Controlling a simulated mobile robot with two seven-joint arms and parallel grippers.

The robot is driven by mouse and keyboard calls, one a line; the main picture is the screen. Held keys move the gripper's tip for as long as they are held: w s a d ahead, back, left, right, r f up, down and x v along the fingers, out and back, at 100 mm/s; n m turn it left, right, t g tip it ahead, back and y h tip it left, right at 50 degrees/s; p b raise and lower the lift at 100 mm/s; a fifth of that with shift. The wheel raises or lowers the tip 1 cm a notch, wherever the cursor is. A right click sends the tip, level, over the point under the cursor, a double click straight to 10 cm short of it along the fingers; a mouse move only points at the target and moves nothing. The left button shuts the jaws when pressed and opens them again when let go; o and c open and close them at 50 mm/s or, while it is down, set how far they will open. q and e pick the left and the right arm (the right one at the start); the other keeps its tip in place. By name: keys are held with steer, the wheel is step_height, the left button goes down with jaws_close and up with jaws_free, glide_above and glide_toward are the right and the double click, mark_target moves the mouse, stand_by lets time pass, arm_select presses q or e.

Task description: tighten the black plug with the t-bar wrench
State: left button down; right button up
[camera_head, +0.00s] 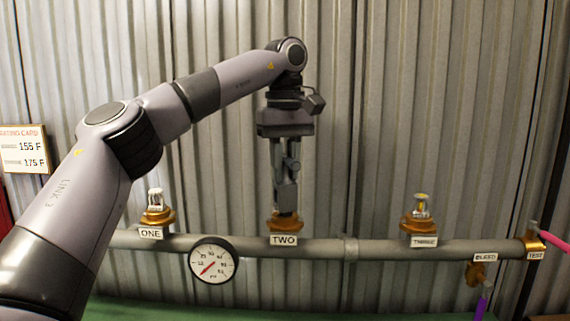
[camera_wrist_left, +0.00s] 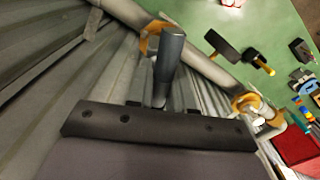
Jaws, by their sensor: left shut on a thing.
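My left gripper (camera_head: 286,165) points straight down above the brass outlet (camera_head: 285,221) labelled TWO on the grey pipe. It is shut on a grey metal tool, which looks like the t-bar wrench (camera_head: 287,194). The wrench stands about upright, and its lower end reaches the top of outlet TWO. I cannot tell whether it is seated there. In the left wrist view a dark grey cylinder, seemingly part of the wrench (camera_wrist_left: 169,57), sticks out beyond the gripper's edge. I cannot make out the black plug; the wrench and fingers cover the top of outlet TWO. My right gripper is out of view.
Brass outlets ONE (camera_head: 157,216) and THREE (camera_head: 419,222) flank outlet TWO. A round gauge (camera_head: 213,261) hangs on the pipe (camera_head: 330,247). A bleed valve (camera_head: 476,272) and a pink item (camera_head: 554,242) are at right. Corrugated wall (camera_head: 400,100) stands close behind. Loose tools lie on the green surface (camera_wrist_left: 258,25).

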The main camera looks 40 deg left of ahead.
arm_select(q)
steer(key=shift+f, duration=0.45)
steer(key=shift+r, duration=0.1)
steer(key=m+p, duration=0.4)
steer(key=p, duration=0.1)
steer(key=shift+r, duration=0.2)
steer(key=shift+f+m, duration=0.3)
steer(key=shift+m, duration=0.6)
